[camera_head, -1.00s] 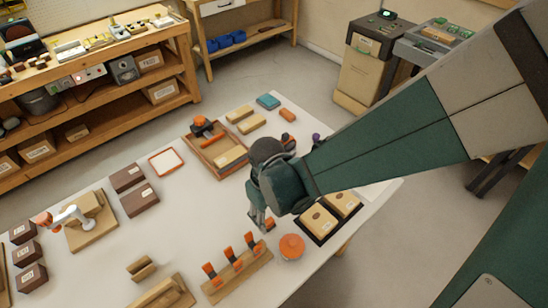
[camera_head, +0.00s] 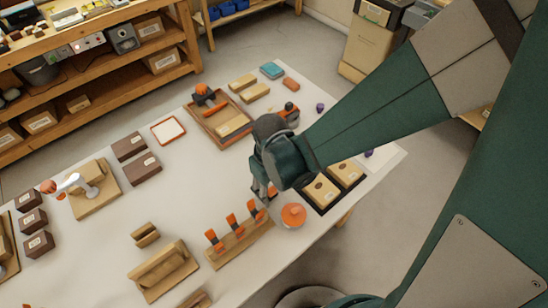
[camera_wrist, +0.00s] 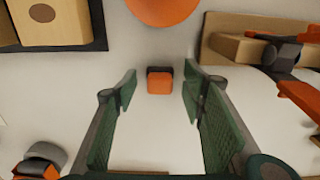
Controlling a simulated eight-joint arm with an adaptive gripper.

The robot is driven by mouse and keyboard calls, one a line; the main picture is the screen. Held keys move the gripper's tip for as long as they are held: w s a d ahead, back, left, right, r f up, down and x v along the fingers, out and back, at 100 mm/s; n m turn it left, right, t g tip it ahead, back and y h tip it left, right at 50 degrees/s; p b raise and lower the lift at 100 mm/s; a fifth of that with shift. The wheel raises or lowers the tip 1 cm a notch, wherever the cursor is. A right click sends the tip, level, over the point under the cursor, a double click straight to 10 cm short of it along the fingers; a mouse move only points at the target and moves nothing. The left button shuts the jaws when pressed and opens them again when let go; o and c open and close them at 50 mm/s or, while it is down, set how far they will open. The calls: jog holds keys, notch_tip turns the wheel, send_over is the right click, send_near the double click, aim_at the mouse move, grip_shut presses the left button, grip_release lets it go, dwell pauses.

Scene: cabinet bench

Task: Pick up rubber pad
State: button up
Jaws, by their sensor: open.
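A small orange block with a dark far side (camera_wrist: 159,82) lies on the white table, centred between my fingertips in the wrist view. It may be the rubber pad, but I cannot tell for sure. My gripper (camera_wrist: 158,88) is open and empty, with green-padded fingers on either side of the block and apart from it. In the head view my gripper (camera_head: 264,192) points down close to the tabletop, left of the tray of wooden boxes. There my wrist and fingers mostly hide the block. A flat teal block (camera_head: 271,71) lies at the table's far end.
A round orange object (camera_head: 293,215) stands close by, just beyond the block in the wrist view. A wooden rack with orange clamps (camera_head: 240,240) is to the left. A dark tray (camera_head: 321,207) with wooden boxes is to the right. The table centre (camera_head: 200,185) is clear.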

aim_at(271, 190)
jog(key=c, duration=0.9)
jog(key=shift+r, duration=0.1)
jog(key=shift+c, duration=0.2)
jog(key=shift+r+p, duration=1.35)
jog(key=shift+r, duration=3.55)
